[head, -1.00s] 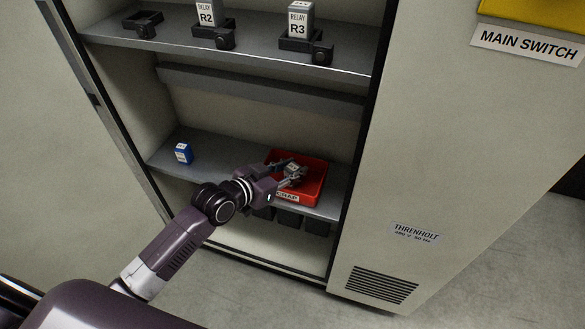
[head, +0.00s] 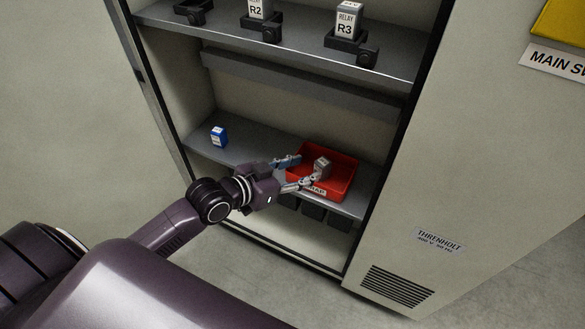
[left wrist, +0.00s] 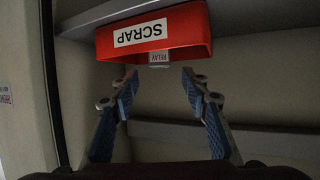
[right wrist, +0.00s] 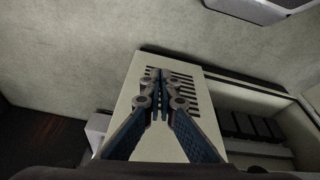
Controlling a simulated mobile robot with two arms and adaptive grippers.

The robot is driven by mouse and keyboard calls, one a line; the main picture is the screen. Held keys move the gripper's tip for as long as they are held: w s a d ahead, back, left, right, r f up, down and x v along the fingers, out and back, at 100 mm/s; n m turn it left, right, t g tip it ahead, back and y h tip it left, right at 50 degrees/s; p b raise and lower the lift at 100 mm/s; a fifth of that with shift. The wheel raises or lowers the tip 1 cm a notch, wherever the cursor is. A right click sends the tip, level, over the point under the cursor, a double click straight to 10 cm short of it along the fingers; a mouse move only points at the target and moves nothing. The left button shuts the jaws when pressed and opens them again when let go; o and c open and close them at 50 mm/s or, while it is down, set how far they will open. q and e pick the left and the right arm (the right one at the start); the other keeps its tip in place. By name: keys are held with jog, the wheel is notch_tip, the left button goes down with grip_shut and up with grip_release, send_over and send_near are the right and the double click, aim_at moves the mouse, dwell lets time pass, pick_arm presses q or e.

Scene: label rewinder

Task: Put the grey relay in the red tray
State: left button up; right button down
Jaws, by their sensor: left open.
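The grey relay (head: 322,166) sits inside the red tray (head: 346,185), which stands on the cabinet's lower shelf. In the left wrist view the relay (left wrist: 159,60) shows in part at the edge of the red tray (left wrist: 190,30), whose SCRAP label appears upside down. My left gripper (head: 308,169) is open and empty, its fingers pointing at the tray on the near side of the relay. The left wrist view shows a clear gap between its fingertips (left wrist: 159,80) and the relay. My right gripper (right wrist: 158,76) has its fingers together, with nothing seen between them.
A blue relay (head: 218,136) stands on the lower shelf, left of the tray. The upper shelf (head: 300,45) holds relays R2 (head: 260,10) and R3 (head: 347,22) in black holders, plus an empty-looking holder (head: 193,8). The cabinet's right panel (head: 455,170) borders the opening.

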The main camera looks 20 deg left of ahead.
pick_arm(q)
jog(key=s+f+n+g+y, duration=0.1)
jog(key=s+f+g+y, duration=0.1)
jog(key=s+f+g, duration=0.2)
jog(key=s+f+n+g+y, duration=0.2)
jog(key=s+f+g, duration=0.3)
jog(key=s+f, duration=0.6)
jog(key=s+y, duration=0.1)
jog(key=s, duration=0.8)
jog(key=shift+f, duration=0.2)
pick_arm(e)
jog(key=x, duration=0.3)
jog(key=shift+s, duration=0.2)
pick_arm(q)
jog(key=shift+p, duration=0.35)
pick_arm(e)
jog(key=shift+w, duration=0.1)
